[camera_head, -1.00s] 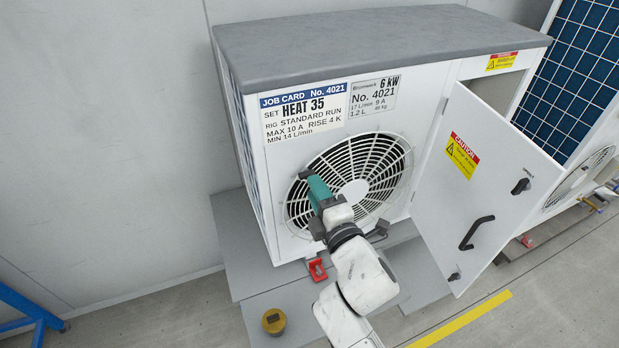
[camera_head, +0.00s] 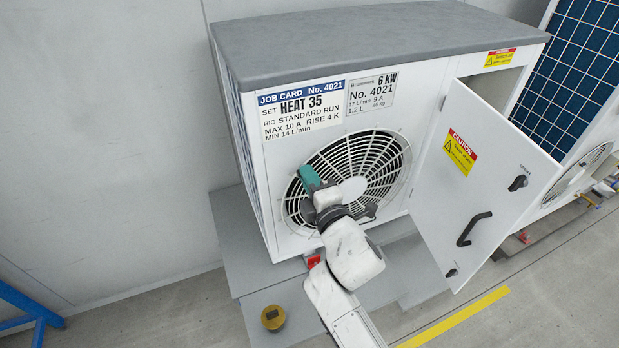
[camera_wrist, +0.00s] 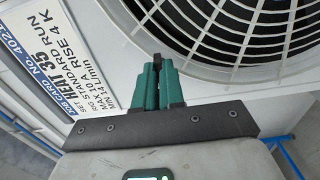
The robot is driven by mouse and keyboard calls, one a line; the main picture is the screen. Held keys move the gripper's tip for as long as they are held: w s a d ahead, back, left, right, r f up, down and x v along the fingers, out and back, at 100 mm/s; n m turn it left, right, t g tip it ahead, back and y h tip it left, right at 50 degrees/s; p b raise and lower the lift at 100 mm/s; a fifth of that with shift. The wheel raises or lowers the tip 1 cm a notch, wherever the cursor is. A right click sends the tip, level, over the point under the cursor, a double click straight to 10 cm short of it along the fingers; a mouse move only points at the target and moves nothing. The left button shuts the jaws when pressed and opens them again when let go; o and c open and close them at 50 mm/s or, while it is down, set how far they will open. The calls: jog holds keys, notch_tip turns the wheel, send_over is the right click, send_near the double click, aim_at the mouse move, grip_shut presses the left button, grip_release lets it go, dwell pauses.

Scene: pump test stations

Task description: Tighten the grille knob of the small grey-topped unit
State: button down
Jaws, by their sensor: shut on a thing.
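The small grey-topped unit (camera_head: 300,215) is white with a flat grey top (camera_head: 370,40) and a round fan grille (camera_head: 365,165) on its front. My gripper (camera_head: 306,176) is at the upper left rim of the grille in the head view. In the wrist view, the green fingers of my gripper (camera_wrist: 157,68) are close together on a small black grille knob (camera_wrist: 157,60) beside the grille's rim (camera_wrist: 215,65). The fingers cover most of the knob. The knob is hidden in the head view, and I cannot tell how tight it is.
The unit's side door (camera_head: 485,190) stands open at the right, with a black handle. A job card (camera_head: 302,108) is above the grille. A brass-coloured round object (camera_head: 273,318) lies at the front left. A second unit with blue panels (camera_head: 575,80) stands at the right.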

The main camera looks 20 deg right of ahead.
jog(key=shift+f+m, duration=0.1)
jog(key=shift+m, duration=0.3)
jog(key=shift+m+b, duration=4.85)
jog(key=shift+m, duration=3.35)
jog(key=c, duration=1.2)
grip_release()
jog(key=shift+c, duration=0.2)
